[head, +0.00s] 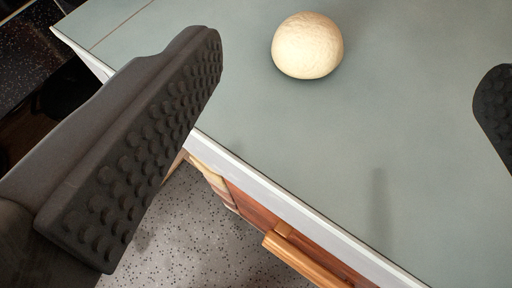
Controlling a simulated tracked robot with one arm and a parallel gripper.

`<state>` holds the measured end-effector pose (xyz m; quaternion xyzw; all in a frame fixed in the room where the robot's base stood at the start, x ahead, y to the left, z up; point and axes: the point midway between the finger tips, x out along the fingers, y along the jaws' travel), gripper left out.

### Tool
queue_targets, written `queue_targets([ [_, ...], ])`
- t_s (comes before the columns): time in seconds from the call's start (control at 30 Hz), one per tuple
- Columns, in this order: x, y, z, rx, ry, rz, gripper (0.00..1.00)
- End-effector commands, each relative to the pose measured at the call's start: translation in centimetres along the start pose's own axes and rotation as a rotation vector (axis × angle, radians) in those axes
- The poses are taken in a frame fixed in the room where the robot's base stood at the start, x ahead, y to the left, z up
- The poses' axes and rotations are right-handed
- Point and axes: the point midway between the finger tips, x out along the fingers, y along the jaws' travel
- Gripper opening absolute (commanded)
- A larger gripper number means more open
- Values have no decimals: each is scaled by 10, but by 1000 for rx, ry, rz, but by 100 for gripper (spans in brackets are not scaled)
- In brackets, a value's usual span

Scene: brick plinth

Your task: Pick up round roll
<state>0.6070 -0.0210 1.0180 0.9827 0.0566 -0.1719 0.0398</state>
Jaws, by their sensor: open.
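The round roll (307,46) is a pale, cream-coloured ball of bread. It rests on the grey-green top (290,135) near the upper middle of the head view. My gripper (350,95) is open, with one dark studded finger at the left and the tip of the other at the right edge. The roll lies beyond the gap between the fingers, towards the top of the picture. Nothing is between the fingers, and neither finger touches the roll.
The top has a white front edge (290,205) running diagonally down to the right. Below it are a reddish-brown front and a wooden handle (300,262). Speckled floor (190,230) shows beneath. The surface around the roll is clear.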

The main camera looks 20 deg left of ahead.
Motion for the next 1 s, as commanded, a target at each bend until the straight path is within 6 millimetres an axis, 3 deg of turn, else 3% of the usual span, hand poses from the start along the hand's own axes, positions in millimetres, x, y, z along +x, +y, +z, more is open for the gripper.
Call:
queue_targets([
  [0.03,3,-2,23,14,-20,-20,80],
  [0.2,5,-8,48,39,-41,-60,80],
  [0.43,23,-10,50,39,-44,-62,80],
  [0.8,80,-13,52,38,-42,-63,80],
  [1.0,92,-13,51,39,-42,-61,80],
])
